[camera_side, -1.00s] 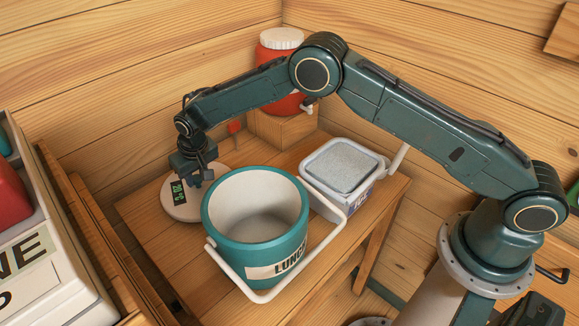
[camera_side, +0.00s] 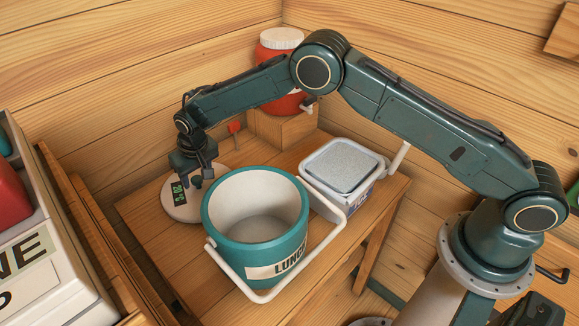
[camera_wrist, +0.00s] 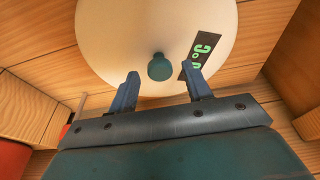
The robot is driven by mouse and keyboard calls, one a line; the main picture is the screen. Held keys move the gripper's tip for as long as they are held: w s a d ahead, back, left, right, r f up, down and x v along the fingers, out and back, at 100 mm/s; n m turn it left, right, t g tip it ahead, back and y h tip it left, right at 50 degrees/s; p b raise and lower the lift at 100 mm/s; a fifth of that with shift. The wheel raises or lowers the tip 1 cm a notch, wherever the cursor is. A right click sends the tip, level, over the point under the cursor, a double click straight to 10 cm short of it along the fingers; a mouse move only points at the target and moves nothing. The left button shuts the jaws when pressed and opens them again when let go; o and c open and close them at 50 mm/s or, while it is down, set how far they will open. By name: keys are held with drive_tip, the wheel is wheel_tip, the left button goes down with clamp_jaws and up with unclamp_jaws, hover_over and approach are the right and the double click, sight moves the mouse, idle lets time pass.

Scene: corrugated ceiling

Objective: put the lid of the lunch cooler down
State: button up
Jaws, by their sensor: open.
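The lunch cooler (camera_side: 222,240) is a teal bucket marked LUNCH, with a white inside and a white handle swung down at its front. It stands open on the wooden table. The lid (camera_side: 177,212) is a round cream disc lying flat on the table, left of the cooler. It has a teal knob and a dark display with green digits; in the wrist view the lid (camera_wrist: 120,50) shows with its knob (camera_wrist: 160,67). My gripper (camera_side: 195,183) is open and empty above the lid. In the wrist view the knob lies just beyond and between the fingertips (camera_wrist: 162,82), not gripped.
A white ice box (camera_side: 340,167) with a grey top stands right of the cooler. A red drink jug (camera_side: 277,47) with a white cap stands on a wooden block (camera_side: 284,131) behind. A white cooler (camera_side: 48,265) fills the left edge. The front left of the table is clear.

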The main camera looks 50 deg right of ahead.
drive_tip(key=v, duration=1.1)
drive_tip(key=shift+r, duration=0.3)
drive_tip(key=shift+s, duration=0.15)
drive_tip(key=s+d+r+t, duration=0.1)
drive_tip(key=s+d+r, duration=0.65)
drive_tip(key=r, duration=0.25)
drive_tip(key=s+d+r, duration=0.7)
drive_tip(key=s+r, duration=0.2)
drive_tip(key=r, duration=0.1)
drive_tip(key=s+d, duration=0.3)
drive_tip(key=s, duration=0.9)
drive_tip(key=s+d+f+t, duration=0.1)
drive_tip(key=s+d, duration=0.3)
drive_tip(key=s, duration=0.8)
drive_tip(key=shift+s+d+t, duration=0.25)
drive_tip(key=shift+t, duration=0.05)
